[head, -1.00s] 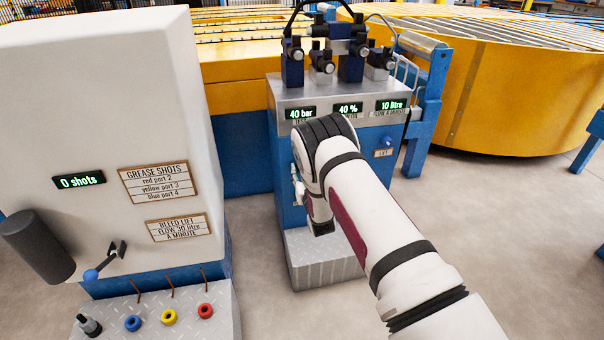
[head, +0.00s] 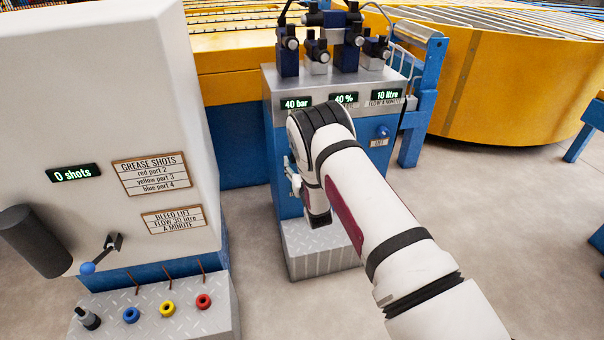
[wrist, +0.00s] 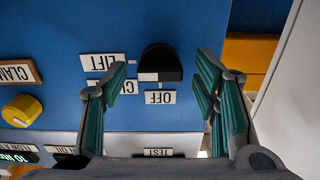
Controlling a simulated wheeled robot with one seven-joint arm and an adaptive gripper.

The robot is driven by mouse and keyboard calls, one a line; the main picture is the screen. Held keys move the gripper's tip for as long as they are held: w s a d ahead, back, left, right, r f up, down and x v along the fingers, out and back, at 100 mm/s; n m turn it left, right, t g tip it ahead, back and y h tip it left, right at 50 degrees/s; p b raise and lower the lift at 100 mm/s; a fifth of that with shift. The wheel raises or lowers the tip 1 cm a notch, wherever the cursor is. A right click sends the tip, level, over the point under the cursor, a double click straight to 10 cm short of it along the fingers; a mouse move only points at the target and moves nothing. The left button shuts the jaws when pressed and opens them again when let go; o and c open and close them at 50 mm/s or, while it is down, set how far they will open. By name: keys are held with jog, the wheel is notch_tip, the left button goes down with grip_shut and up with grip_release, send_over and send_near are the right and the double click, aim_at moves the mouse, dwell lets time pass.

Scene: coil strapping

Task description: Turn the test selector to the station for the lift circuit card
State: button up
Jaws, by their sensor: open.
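In the wrist view, which shows the panel upside down, a black selector knob (wrist: 160,60) sits on the blue panel, with a white mark on its lower edge, on the side of the OFF label (wrist: 159,97). The LIFT label (wrist: 102,63) is left of the knob. Another label (wrist: 126,87) between them is partly hidden by a finger. A TEST label (wrist: 158,152) is lower down. My gripper (wrist: 161,70) is open, one finger at each side of the knob in the picture; contact cannot be told.
A yellow knob (wrist: 21,110) is left in the wrist view. The hydraulic unit (head: 330,245) shows 40 bar, 40 % and 10 litre. A BLEED LIFT card (head: 174,222), reading flow 30 litre a minute, is on the white cabinet (head: 95,130) at left.

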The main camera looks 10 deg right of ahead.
jog(key=s, duration=1.1)
jog(key=shift+s, duration=0.15)
